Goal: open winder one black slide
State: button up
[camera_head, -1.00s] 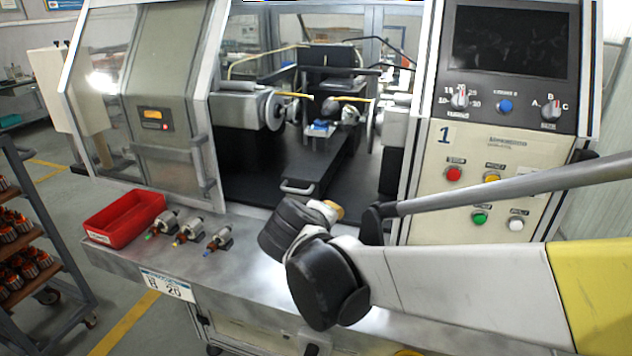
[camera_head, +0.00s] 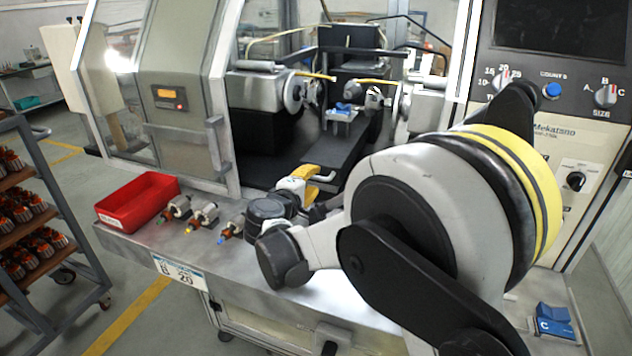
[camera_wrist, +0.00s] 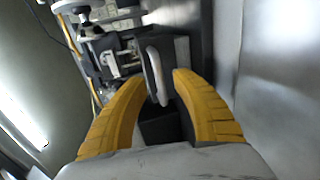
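The winder's black slide (camera_head: 338,154) runs from inside the machine toward its front opening, with a light metal handle at its near end. In the wrist view the handle (camera_wrist: 156,76) stands just ahead of and between my fingertips. My gripper (camera_wrist: 160,77) has two yellow fingers spread apart on either side of the handle, with a gap visible. It shows in the head view (camera_head: 312,173) at the front of the opening, beside the slide's near end. Whether a finger touches the handle is unclear. My arm hides part of the slide's near end and the ledge.
A red bin (camera_head: 138,203) and three small armatures (camera_head: 203,217) lie on the metal ledge left of my arm. The open door panel (camera_head: 178,100) stands left of the opening, the control panel (camera_head: 560,100) right. A blue object (camera_head: 553,320) lies at lower right.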

jog(key=shift+x, duration=1.2)
grip_shut()
